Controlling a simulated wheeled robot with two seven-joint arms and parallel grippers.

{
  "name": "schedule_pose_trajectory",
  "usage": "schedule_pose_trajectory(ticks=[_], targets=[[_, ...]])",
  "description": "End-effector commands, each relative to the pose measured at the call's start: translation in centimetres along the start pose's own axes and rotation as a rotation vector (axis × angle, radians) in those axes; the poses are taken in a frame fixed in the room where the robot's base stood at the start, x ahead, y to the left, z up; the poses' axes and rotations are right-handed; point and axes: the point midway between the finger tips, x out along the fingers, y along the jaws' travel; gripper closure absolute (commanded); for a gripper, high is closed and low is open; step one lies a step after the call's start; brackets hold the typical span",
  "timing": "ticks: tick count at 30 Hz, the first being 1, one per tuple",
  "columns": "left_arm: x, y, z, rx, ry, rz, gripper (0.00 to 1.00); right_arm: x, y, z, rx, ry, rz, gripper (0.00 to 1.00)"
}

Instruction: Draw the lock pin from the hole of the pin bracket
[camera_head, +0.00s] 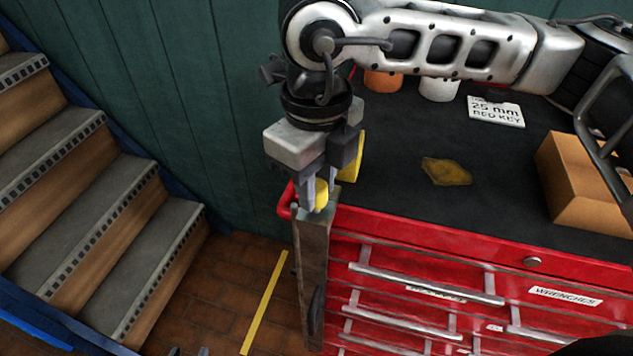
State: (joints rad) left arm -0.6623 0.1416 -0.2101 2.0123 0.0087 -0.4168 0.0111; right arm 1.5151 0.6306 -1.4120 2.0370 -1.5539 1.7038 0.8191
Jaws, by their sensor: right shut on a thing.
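The pin bracket (313,245) is a tall, narrow grey-brown upright at the left front corner of the red cabinet. The lock pin shows as a yellow head (321,197) at the bracket's top. My right gripper (321,190) points down over the bracket, with its fingers shut on the yellow head. The pin's shank and the hole are hidden, so I cannot tell how deep the pin sits. What seem to be my left gripper's tips (188,351) barely show at the bottom edge, too cut off to judge their opening.
The red cabinet (440,237) has a dark top with a yellow patch (446,171), a cardboard box (580,185), a white label card (496,111), and orange (382,81) and white (439,88) round items. A yellow piece (353,158) stands behind my right gripper. Stairs (90,210) rise at left.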

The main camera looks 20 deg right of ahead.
Motion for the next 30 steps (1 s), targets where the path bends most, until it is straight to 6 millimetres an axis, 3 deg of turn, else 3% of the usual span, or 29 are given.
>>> schedule_pose_trajectory(ticks=[30], targets=[[-1.3, 0.0, -2.5, 0.004, 0.011, 0.000, 0.64, -5.3, 0.0, 0.0, 0.000, -0.002, 0.000, 0.99]])
